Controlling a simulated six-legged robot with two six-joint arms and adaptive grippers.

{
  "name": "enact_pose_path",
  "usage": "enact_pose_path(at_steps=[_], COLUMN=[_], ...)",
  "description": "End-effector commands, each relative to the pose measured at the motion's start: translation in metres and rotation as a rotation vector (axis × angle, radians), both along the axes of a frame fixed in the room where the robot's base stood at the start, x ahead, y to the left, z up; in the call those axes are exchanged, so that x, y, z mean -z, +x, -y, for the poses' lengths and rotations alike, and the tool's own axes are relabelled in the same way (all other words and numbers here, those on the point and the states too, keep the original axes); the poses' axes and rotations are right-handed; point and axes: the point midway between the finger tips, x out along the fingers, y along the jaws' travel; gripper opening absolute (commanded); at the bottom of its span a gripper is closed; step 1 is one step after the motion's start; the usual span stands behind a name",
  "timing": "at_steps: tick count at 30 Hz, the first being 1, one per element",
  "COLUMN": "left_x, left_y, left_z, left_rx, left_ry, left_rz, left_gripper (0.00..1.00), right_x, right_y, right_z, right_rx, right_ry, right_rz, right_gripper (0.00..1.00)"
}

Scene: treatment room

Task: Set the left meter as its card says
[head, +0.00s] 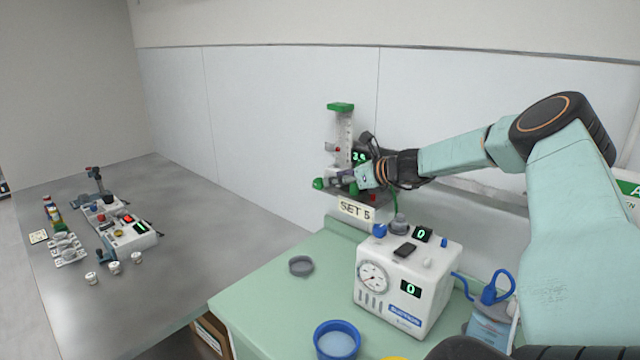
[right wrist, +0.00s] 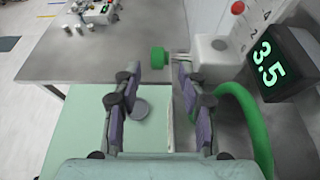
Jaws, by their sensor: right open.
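The left meter (head: 343,135) is a clear upright tube with a green cap on the wall. Its card (head: 355,210) below reads SET 5. A green knob (head: 318,184) sticks out at its lower left. In the right wrist view the knob (right wrist: 158,57) lies just beyond the fingertips, between their lines and apart from them. The meter's display (right wrist: 271,62) reads 3.5 there. My right gripper (head: 352,178) is open and empty at the base of the meter; it also shows in the right wrist view (right wrist: 157,82). My left gripper is not in view.
A white suction unit (head: 400,285) with a gauge stands on the green counter (head: 270,320), below the gripper. A blue-rimmed bowl (head: 337,340) and a grey round lid (head: 301,266) are nearby. A green hose (right wrist: 245,120) runs close to the right finger. A grey table (head: 200,220) lies left.

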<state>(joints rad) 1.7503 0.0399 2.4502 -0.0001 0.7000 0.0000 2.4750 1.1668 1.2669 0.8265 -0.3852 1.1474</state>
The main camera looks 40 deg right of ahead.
Motion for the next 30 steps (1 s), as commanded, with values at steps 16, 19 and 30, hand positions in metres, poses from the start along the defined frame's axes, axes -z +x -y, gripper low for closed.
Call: enact_pose_path(at_steps=[16,19,30], left_x=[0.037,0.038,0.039], left_y=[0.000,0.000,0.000], left_z=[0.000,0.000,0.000], left_rx=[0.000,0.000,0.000], left_ry=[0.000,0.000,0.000], left_rz=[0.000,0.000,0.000], left_gripper=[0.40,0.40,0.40], right_x=[0.026,0.028,0.028], right_y=[0.053,0.060,0.066], right_z=[-0.004,-0.005,-0.007], right_rx=[0.001,0.001,-0.001], right_ry=[-0.004,-0.001,0.000], right_rz=[-0.004,-0.002,0.001], right_gripper=[0.41,0.41,0.41])
